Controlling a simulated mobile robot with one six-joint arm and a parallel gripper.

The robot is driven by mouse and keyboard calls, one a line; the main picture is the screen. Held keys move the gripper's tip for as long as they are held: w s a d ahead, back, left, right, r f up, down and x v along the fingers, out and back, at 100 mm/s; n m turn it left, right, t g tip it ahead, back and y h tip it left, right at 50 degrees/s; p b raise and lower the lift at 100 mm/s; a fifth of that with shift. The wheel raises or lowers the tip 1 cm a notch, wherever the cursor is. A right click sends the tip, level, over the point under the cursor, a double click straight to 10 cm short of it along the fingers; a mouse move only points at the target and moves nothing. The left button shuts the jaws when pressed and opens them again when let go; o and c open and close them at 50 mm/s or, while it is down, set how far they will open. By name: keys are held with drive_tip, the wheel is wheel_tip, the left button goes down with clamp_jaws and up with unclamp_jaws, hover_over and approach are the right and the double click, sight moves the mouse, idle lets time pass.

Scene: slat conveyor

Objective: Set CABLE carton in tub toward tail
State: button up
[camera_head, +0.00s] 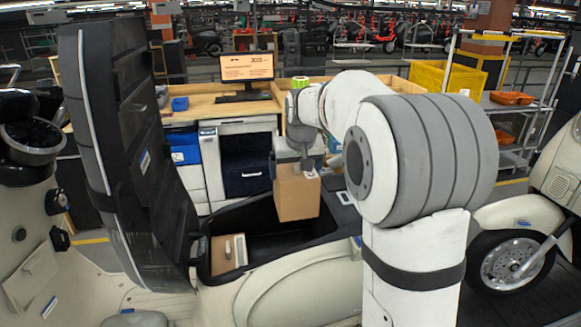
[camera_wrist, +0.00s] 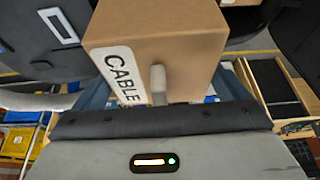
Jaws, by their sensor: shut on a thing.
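The CABLE carton (camera_head: 297,198) is a plain brown box. My gripper (camera_head: 300,166) is shut on it from above and holds it upright over the right part of the black tub (camera_head: 258,216) of the cream scooter. The carton's lower end overlaps the tub opening in the head view; I cannot tell its exact height. In the wrist view the carton (camera_wrist: 160,40) shows a white CABLE label, with one finger of my gripper (camera_wrist: 158,86) against its face. The other finger is hidden.
A brown box with a pale strip (camera_head: 228,253) lies in the tub's left end. The raised black seat (camera_head: 135,150) stands left of the tub. A workbench with a monitor (camera_head: 247,68) is behind. The tub's right end is partly hidden by my arm.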

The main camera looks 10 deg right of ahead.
wheel_tip(320, 180, down, 17)
drive_tip(key=b, duration=1.2)
drive_tip(key=shift+f, duration=0.2)
drive_tip(key=shift+s+f+b, duration=0.1)
drive_tip(key=shift+s+b, duration=0.05)
drive_tip(key=shift+b, duration=0.15)
idle(0.3)
drive_tip(key=shift+f, duration=0.1)
idle(0.3)
drive_tip(key=shift+f+b, duration=0.4)
drive_tip(key=shift+f, duration=0.05)
drive_tip(key=o, duration=1)
drive_tip(key=shift+r, duration=0.15)
